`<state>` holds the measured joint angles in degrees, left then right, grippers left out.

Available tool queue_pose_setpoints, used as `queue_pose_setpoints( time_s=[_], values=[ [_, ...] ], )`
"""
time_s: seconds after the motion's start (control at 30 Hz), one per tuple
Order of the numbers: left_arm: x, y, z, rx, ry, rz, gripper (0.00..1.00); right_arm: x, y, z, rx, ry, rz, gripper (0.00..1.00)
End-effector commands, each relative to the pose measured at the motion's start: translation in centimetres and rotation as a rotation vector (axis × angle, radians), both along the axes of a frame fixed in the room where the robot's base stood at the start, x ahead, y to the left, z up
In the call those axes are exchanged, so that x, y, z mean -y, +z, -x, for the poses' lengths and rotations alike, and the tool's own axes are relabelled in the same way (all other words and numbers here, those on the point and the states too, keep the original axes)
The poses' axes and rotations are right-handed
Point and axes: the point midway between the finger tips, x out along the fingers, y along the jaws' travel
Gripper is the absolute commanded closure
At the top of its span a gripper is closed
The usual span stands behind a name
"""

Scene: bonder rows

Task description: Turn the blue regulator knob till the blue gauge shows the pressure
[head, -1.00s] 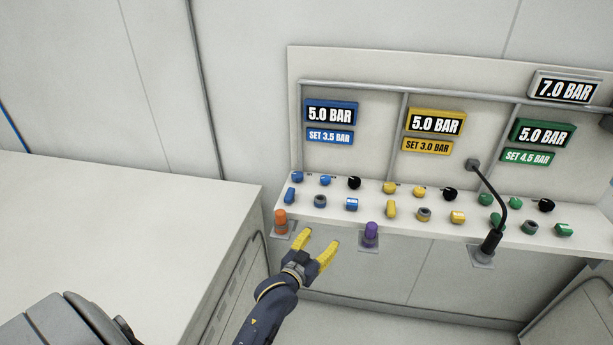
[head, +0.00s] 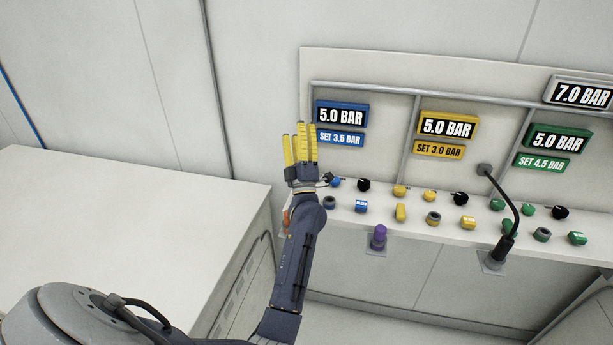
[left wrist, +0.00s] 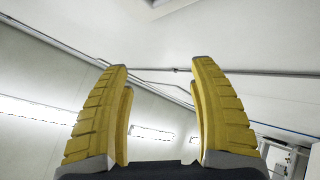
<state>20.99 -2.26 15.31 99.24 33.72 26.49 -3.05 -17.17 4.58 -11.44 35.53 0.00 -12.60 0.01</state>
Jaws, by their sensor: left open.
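The blue gauge (head: 341,115) reads 5.0 BAR, and the blue plate (head: 341,138) under it says SET 3.5 BAR. Below them on the ledge are a blue knob (head: 335,182), a grey knob with a blue tint (head: 329,203), a blue block-shaped control (head: 361,206) and a black knob (head: 364,185). I cannot tell for sure which is the regulator. My left gripper (head: 300,136) is open and empty, fingers pointing up, just left of the blue gauge. It hides the leftmost blue controls. In the left wrist view its fingers (left wrist: 159,66) are apart with only walls and ceiling beyond.
Yellow and green gauges (head: 447,125) (head: 560,138) both read 5.0 BAR, and a grey one (head: 583,94) reads 7.0 BAR. A purple knob (head: 379,236) and a black gooseneck microphone (head: 503,245) stand at the ledge's front. A white cabinet (head: 130,230) fills the left.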

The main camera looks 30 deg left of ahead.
Motion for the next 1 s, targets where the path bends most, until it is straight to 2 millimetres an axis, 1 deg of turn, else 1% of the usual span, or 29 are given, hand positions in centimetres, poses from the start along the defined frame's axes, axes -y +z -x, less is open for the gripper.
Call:
queue_pose_setpoints(
  time_s=[0.03, 0.1, 0.2, 0.3, 0.4, 0.5, 0.57, 0.67, 0.77, 0.83, 0.9, 1.0],
  values=[
    [-1.8, 1.4, 0.1, 0.091, 0.022, 0.082, 0.39, 0.0, 0.0, 0.0, 0.000, 0.000, 0.000, 0.45],
    [-4.3, 2.5, 0.6, 0.219, 0.055, 0.203, 0.39, 0.0, 0.0, 0.0, 0.000, 0.000, 0.000, 0.45],
    [-7.7, 3.2, 1.4, 0.396, 0.108, 0.381, 0.39, 0.0, 0.0, 0.0, 0.000, 0.000, 0.000, 0.45],
    [-10.4, 2.9, 2.0, 0.569, 0.163, 0.567, 0.39, 0.0, 0.0, 0.0, 0.000, 0.000, 0.000, 0.45],
    [-12.4, 1.7, 2.2, 0.733, 0.222, 0.760, 0.39, 0.0, 0.0, 0.0, 0.000, 0.000, 0.000, 0.45],
    [-13.2, 0.0, 1.9, 0.885, 0.287, 0.959, 0.39, 0.0, 0.0, 0.0, 0.000, 0.000, 0.000, 0.45],
    [-13.1, -1.3, 1.4, 0.973, 0.329, 1.082, 0.39, 0.0, 0.0, 0.0, 0.000, 0.000, 0.000, 0.45],
    [-12.0, -3.2, 0.0, 1.103, 0.403, 1.293, 0.39, 0.0, 0.0, 0.0, 0.000, 0.000, 0.000, 0.45],
    [-9.6, -4.9, -1.9, 1.213, 0.485, 1.507, 0.39, 0.0, 0.0, 0.1, 0.000, 0.000, 0.000, 0.45],
    [-7.4, -5.6, -3.4, 1.274, 0.544, 1.650, 0.39, 0.0, 0.0, 0.1, -0.001, 0.000, 0.000, 0.45],
    [-5.0, -5.9, -4.9, 1.320, 0.600, 1.781, 0.39, 0.0, 0.0, 0.1, -0.001, 0.000, 0.000, 0.45],
    [-1.8, -5.9, -6.6, 1.362, 0.672, 1.931, 0.39, 0.0, 0.0, 0.1, -0.001, 0.000, 0.000, 0.45]
  ],
)
